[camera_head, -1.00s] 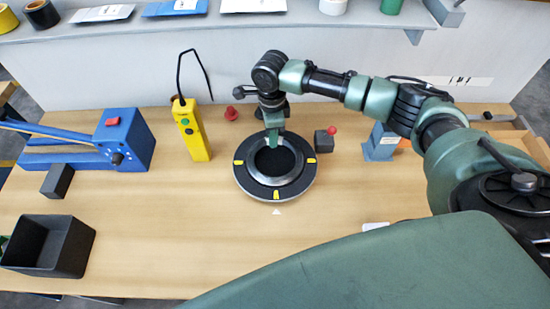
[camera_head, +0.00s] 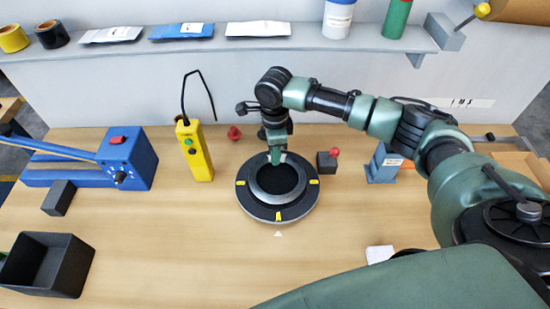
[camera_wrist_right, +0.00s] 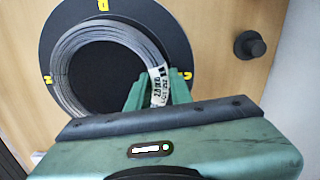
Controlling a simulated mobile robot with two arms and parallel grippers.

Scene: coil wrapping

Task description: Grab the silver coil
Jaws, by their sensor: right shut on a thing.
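The silver coil (camera_wrist_right: 84,40) is a ring of grey wire with a white printed label (camera_wrist_right: 158,84). It lies around the middle of a round black turntable (camera_head: 250,204) with yellow marks on its rim. In the head view the coil (camera_head: 277,201) shows as a grey ring. My right gripper (camera_head: 275,156) is at the coil's far edge, pointing down. In the right wrist view its green fingers (camera_wrist_right: 153,90) are shut on the coil's edge beside the label. The coil still appears flat on the turntable. My left gripper is not in view.
A yellow control box (camera_head: 195,152) stands left of the turntable, and a small black box with a red knob (camera_head: 326,162) to its right. A blue machine (camera_head: 128,158) and a black bin (camera_head: 48,264) are at the left. The front middle of the table (camera_head: 190,240) is clear.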

